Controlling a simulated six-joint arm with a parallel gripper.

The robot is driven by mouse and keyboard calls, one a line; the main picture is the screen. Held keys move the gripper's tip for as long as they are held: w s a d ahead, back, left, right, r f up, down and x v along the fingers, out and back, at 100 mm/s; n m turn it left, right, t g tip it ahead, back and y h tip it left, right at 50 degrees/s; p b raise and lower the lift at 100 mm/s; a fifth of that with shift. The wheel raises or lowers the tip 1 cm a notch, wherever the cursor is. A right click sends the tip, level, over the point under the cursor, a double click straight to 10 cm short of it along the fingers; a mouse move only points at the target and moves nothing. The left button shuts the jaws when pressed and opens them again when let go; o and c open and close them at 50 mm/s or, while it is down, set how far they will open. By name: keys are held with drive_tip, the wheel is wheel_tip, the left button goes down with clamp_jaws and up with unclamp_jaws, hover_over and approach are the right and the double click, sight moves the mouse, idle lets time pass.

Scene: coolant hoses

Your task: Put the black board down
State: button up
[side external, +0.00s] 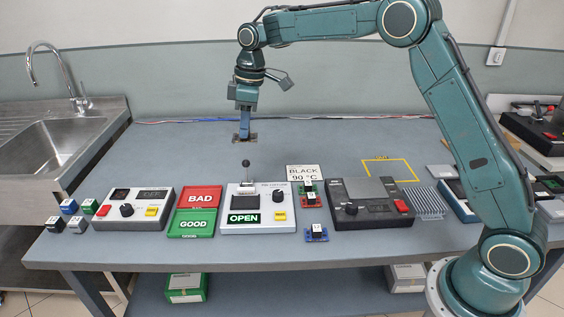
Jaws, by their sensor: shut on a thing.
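My gripper (244,130) points down above the back left-centre of the table, behind the white unit with the OPEN display. It is shut on a small, flat, dark piece, which I take to be the black board (238,139). The board shows at the fingertips, partly covered by them, and looks roughly level. I cannot tell how high it is above the table (200,157). A white card (303,172) reading BLACK 90 °C lies right of the white unit.
The white OPEN unit (266,192) has an upright black-knobbed lever (245,165). Left of it are the red BAD tray (200,187) and green GOOD tray (201,229). Small boards (316,233), a dark machine (357,213) and a yellow outline (409,167) lie right. The back is mostly clear.

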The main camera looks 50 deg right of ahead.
drive_tip(key=shift+w+a+r, duration=0.1)
drive_tip(key=shift+w+a, duration=0.35)
drive_tip(key=shift+a, duration=0.1)
wheel_tip(320, 180, down, 16)
drive_tip(key=shift+r, duration=0.1)
idle(0.3)
drive_tip(key=shift+f, duration=2.1)
drive_tip(key=shift+f, duration=0.25)
drive_tip(key=o, duration=1)
drive_tip(key=shift+d, duration=0.1)
drive_tip(key=shift+w+r, duration=0.1)
drive_tip(key=shift+r, duration=0.05)
